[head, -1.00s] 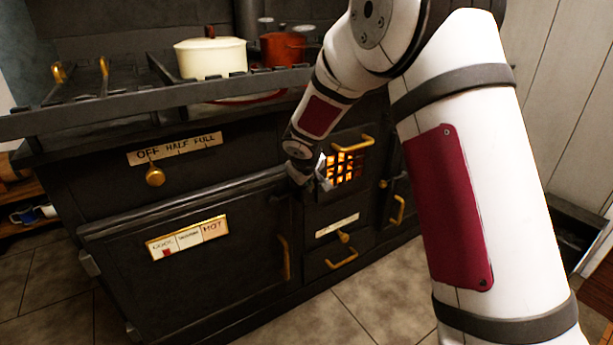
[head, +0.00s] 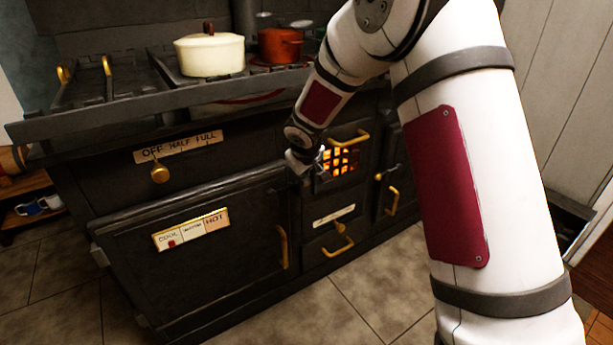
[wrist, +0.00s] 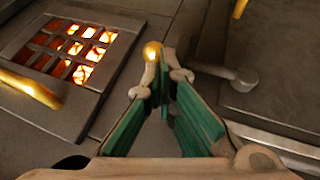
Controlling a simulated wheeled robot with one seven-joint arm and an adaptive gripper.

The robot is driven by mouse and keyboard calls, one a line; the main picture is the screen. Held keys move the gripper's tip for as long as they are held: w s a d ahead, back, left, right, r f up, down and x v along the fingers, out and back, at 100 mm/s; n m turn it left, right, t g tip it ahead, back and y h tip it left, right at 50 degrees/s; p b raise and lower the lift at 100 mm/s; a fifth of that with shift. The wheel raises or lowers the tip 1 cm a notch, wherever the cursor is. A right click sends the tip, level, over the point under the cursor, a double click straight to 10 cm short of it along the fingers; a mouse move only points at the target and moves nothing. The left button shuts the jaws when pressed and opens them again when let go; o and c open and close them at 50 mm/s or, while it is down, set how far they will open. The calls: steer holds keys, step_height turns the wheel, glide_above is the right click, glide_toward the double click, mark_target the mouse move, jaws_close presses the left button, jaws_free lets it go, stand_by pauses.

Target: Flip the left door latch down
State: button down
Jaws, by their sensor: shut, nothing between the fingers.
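The left door latch (wrist: 230,74) is a small dark lever at the edge of the left oven door (wrist: 280,65). In the wrist view it lies roughly sideways, its thin end close to the right side of my fingertips; I cannot tell whether they touch. My gripper (wrist: 163,62) has green-lined fingers that meet at the tips with nothing between them. In the head view my gripper (head: 307,165) is in front of the stove, between the left oven door (head: 190,265) and the glowing grate (head: 340,161). The latch is hard to make out there.
The brass firebox handle (head: 350,137) and drawer knob (head: 340,227) stick out nearby. The left door's brass handle (head: 282,246) is below my gripper. A cream pot (head: 210,56) and a red pot (head: 281,46) stand on the stove. The tiled floor in front is clear.

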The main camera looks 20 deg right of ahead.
steer(key=p+v, duration=0.3)
steer(key=v, duration=0.7)
steer(key=s+d+r+m+g+h, duration=0.1)
steer(key=s+d+r, duration=0.15)
steer(key=s, duration=0.45)
steer(key=s+d+r+m+g, duration=0.1)
steer(key=s+r, duration=0.3)
steer(key=s, duration=0.2)
steer(key=s+d+r+m+h, duration=0.1)
steer(key=s+d+r, duration=0.1)
steer(key=s+r, duration=0.35)
steer(key=s+a+f+m+g+y, duration=0.1)
steer(key=s+a+g+y, duration=0.1)
steer(key=s, duration=1.3)
steer(key=s+a+f+m+g+y, duration=0.1)
steer(key=s+a+g, duration=0.1)
steer(key=s, duration=1.2)
step_height(320, 180, up, 30)
steer(key=t+p, duration=0.3)
steer(key=p, duration=2.5)
steer(key=shift+s+d+r+t, duration=0.2)
steer(key=shift+s+d+t, duration=0.1)
steer(key=shift+d+t, duration=0.15)
